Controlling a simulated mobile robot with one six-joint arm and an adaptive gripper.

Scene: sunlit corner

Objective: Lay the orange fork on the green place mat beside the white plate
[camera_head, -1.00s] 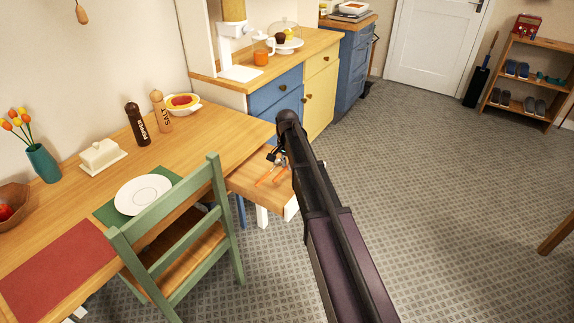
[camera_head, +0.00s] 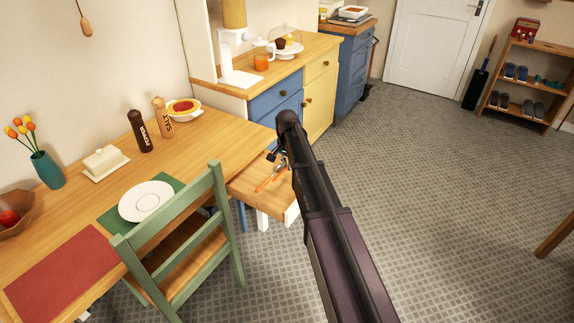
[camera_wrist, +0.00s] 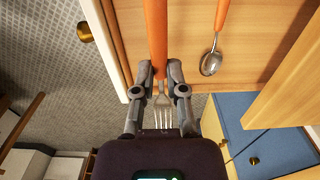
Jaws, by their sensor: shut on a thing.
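In the wrist view, my gripper (camera_wrist: 160,72) is shut on the orange fork (camera_wrist: 157,35), its fingers on either side of the neck. The steel tines point back toward my wrist, and the top of the orange handle runs out of frame. In the head view, my gripper (camera_head: 279,158) is small and partly hidden by my arm, at the open drawer (camera_head: 245,185). I cannot tell how high the fork is above the drawer floor. The white plate (camera_head: 147,201) lies on the green place mat (camera_head: 113,222), which is partly hidden by the plate and chair.
An orange-handled spoon (camera_wrist: 211,62) lies in the drawer beside the fork. A green chair (camera_head: 185,220) stands before the mat. The pepper mill (camera_head: 139,131), salt mill (camera_head: 162,118) and butter dish (camera_head: 106,163) stand behind the plate. A red mat (camera_head: 60,275) lies nearer.

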